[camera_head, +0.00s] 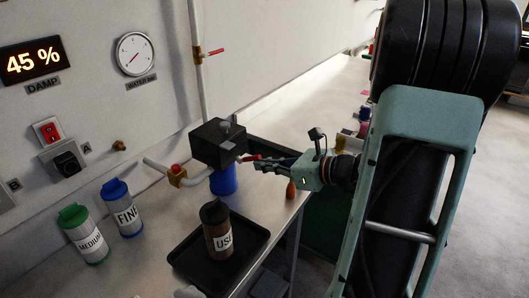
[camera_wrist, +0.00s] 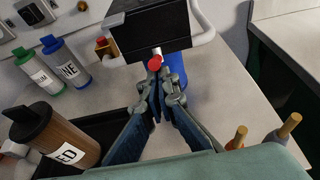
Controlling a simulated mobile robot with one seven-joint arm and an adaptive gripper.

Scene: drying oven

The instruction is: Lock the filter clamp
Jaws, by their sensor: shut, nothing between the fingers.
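The filter housing is a black box (camera_head: 218,143) on the white pipe, with a blue cylinder (camera_head: 223,181) beneath it. The clamp lever (camera_head: 249,158) sticks out from the box towards my gripper and has a red end; the wrist view shows this red knob (camera_wrist: 155,63) under the box's front edge. My gripper (camera_head: 259,165) is shut and empty, its tips at the lever's red end. In the wrist view my gripper (camera_wrist: 160,85) lies just below the knob. I cannot tell whether it touches the knob. The fingers partly hide the blue cylinder (camera_wrist: 175,68).
A brown used canister (camera_head: 219,240) stands on a black tray (camera_head: 188,262). The blue-lidded FINE canister (camera_head: 123,210) and green-lidded MEDIUM canister (camera_head: 85,238) stand to the left. A red-handled valve (camera_head: 178,173) sits on the pipe. Orange-handled tools (camera_head: 291,189) stand near the table edge.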

